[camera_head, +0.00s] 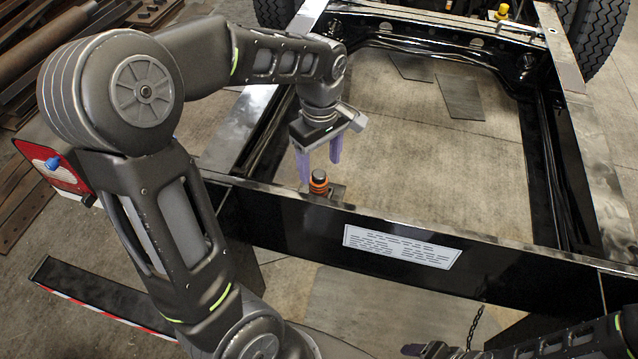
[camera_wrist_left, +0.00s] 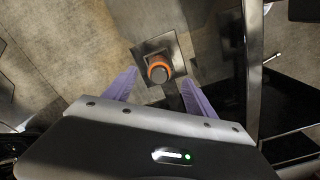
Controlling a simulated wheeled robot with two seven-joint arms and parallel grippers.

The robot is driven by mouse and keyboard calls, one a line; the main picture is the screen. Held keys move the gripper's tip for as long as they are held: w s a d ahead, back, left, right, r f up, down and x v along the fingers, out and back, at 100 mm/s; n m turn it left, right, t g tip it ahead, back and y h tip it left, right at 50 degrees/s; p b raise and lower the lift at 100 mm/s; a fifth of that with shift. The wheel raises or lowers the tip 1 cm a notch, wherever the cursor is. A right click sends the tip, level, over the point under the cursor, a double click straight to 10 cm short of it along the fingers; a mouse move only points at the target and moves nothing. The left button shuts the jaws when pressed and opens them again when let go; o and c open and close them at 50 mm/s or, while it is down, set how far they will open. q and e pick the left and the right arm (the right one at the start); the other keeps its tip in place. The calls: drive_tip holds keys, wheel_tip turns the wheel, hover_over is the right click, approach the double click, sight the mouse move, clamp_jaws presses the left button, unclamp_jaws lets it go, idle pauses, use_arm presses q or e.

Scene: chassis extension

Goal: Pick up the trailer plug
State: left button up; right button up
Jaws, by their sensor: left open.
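The trailer plug (camera_head: 319,183) is a short orange piece with a dark round top. It stands upright on a small metal plate by the black crossbeam in the head view. The left wrist view shows the plug (camera_wrist_left: 159,70) from above, between and slightly beyond the purple fingertips. My left gripper (camera_head: 320,172) is open and points down over the plug, its fingers apart with nothing held. I cannot tell how far the fingertips are above the plug. My right gripper (camera_head: 430,350) shows only partly at the bottom edge, dark and cut off, so its jaws are unclear.
The black crossbeam (camera_head: 280,215) with a white label (camera_head: 402,246) runs in front of the plug. Shiny black chassis rails (camera_head: 590,140) frame an open floor area. A red tail light (camera_head: 60,172) is at left. A chain (camera_head: 474,328) hangs below the crossbeam.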

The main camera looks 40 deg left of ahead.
sight(319, 173)
use_arm(q)
drive_tip(key=shift+a+f+p, duration=0.2)
drive_tip(key=shift+f+p, duration=0.2)
drive_tip(key=shift+f, duration=2.2)
clamp_jaws()
